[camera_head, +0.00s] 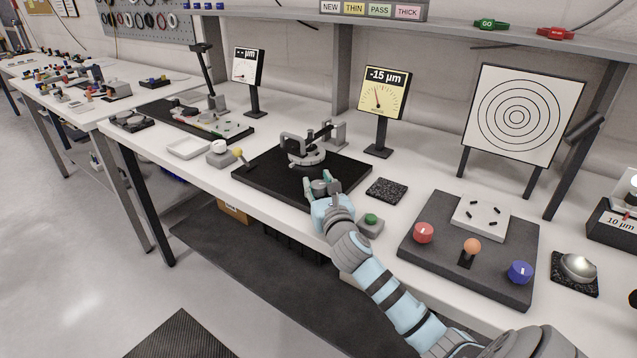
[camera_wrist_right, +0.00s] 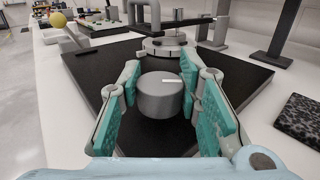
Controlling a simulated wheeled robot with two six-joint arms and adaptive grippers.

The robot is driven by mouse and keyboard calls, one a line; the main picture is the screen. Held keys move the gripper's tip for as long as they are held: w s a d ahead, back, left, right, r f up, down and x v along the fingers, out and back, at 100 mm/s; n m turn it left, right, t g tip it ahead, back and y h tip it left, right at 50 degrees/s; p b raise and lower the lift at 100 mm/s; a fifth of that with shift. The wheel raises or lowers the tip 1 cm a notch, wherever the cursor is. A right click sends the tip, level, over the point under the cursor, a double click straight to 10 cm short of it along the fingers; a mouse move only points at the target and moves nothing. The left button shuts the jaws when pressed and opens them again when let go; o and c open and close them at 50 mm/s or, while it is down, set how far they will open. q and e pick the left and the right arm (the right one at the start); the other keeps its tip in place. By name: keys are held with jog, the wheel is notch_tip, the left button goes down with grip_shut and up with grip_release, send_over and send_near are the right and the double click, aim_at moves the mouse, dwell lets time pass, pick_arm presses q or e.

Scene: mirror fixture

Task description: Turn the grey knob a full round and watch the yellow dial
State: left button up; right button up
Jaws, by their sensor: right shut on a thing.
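The grey knob (camera_wrist_right: 161,96) is a short cylinder with a white mark on its top, at the front of the black plate (camera_wrist_right: 90,72). My right gripper (camera_wrist_right: 165,92) is around the knob with a teal finger on each side, shut on it. In the head view the right gripper (camera_head: 320,185) partly hides the knob. The yellow dial (camera_head: 381,93) stands upright behind the plate and reads -15 µm, its needle a little left of vertical. My left gripper is not in view.
A metal fixture (camera_head: 305,149) stands on the plate behind the knob. A green button box (camera_head: 370,224) sits beside my right wrist. A dark textured pad (camera_head: 387,190) lies to the right. A panel (camera_head: 420,258) with coloured knobs is farther right.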

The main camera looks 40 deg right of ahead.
jog(key=o, duration=1.1)
jog(key=shift+w, duration=0.1)
jog(key=shift+o, duration=0.2)
jog(key=v, duration=1.2)
jog(key=shift+a+f, duration=0.1)
